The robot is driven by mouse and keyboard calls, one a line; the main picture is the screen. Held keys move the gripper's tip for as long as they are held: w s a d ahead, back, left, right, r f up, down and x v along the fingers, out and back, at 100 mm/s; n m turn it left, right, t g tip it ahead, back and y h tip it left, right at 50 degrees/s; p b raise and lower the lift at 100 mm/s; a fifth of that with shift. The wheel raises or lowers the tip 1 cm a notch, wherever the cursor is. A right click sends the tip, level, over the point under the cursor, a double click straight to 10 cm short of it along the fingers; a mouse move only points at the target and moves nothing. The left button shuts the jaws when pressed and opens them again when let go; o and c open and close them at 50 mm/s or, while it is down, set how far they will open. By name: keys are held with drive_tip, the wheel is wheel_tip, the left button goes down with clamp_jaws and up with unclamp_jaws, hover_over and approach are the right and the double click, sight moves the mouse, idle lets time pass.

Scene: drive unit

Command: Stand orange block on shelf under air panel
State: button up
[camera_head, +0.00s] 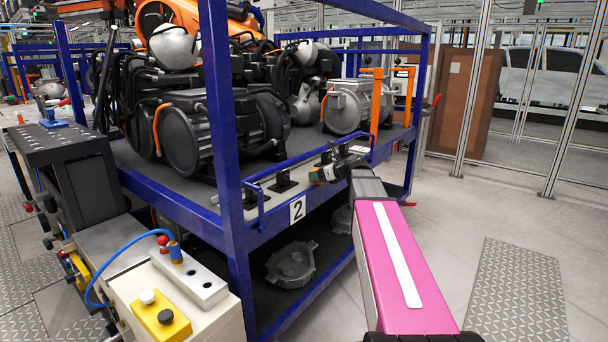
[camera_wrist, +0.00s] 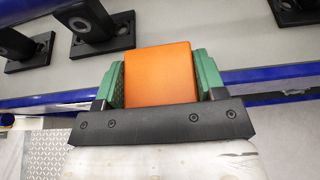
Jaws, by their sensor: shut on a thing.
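An orange block (camera_wrist: 158,80) sits between the green finger pads of my gripper (camera_wrist: 160,66) in the wrist view, with a pad against each side. In the head view my gripper (camera_head: 318,174) is small and partly hidden by its own arm, at the front edge of the blue-framed rack. A light grey shelf strip (camera_wrist: 165,45) with black brackets (camera_wrist: 100,22) lies beyond the block in the wrist view. The strip also shows in the head view (camera_head: 262,190). I cannot tell which part is the air panel, or whether the block touches the strip.
A blue rail (camera_head: 300,155) runs above the strip, and a blue post (camera_head: 222,120) stands left of it. Dark motor units (camera_head: 215,125) fill the rack deck. A lower deck holds a grey casting (camera_head: 292,264). A control box (camera_head: 165,300) stands lower left.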

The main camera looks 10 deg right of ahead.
sight(304, 181)
drive_tip(key=w+a, duration=0.5)
drive_tip(key=shift+w+a, duration=0.35)
drive_tip(key=shift+w, duration=0.05)
drive_tip(key=shift+s+d+f, duration=0.15)
drive_tip(key=shift+s+f, duration=0.1)
drive_tip(key=shift+f, duration=0.5)
drive_tip(key=shift+f, duration=0.25)
drive_tip(key=o, duration=1.2)
drive_tip(key=shift+f, duration=0.15)
drive_tip(key=shift+s, duration=0.1)
